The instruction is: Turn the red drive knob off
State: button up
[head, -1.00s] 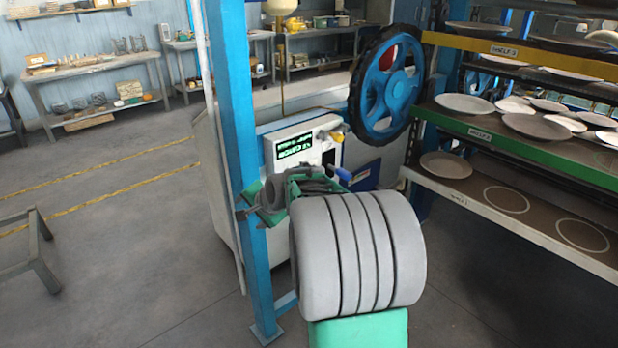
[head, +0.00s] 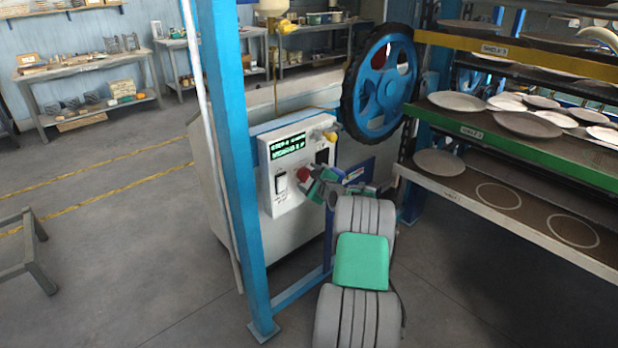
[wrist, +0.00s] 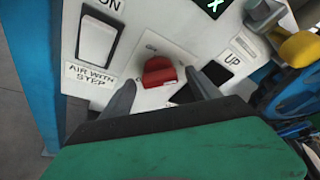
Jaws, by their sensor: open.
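The red drive knob (wrist: 159,72) sits on a square white plate on the control panel (head: 285,200). In the wrist view it lies ahead of my gripper (wrist: 160,92), roughly between its two dark fingertips. A gap shows between each finger and the knob, and the fingers are open. In the head view the red knob (head: 304,174) is left of my gripper (head: 315,185), which is close to the panel face. The lettering around the knob is too small or covered to read fully.
A white rocker switch (wrist: 96,42) labelled "AIR WITH STEP" is left of the knob. A dark "UP" button (wrist: 219,75) and a yellow knob (wrist: 299,48) are at right. A blue post (head: 232,150) stands left of the panel; plate shelves (head: 520,150) stand right.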

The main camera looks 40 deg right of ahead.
jog(key=c, duration=1.4)
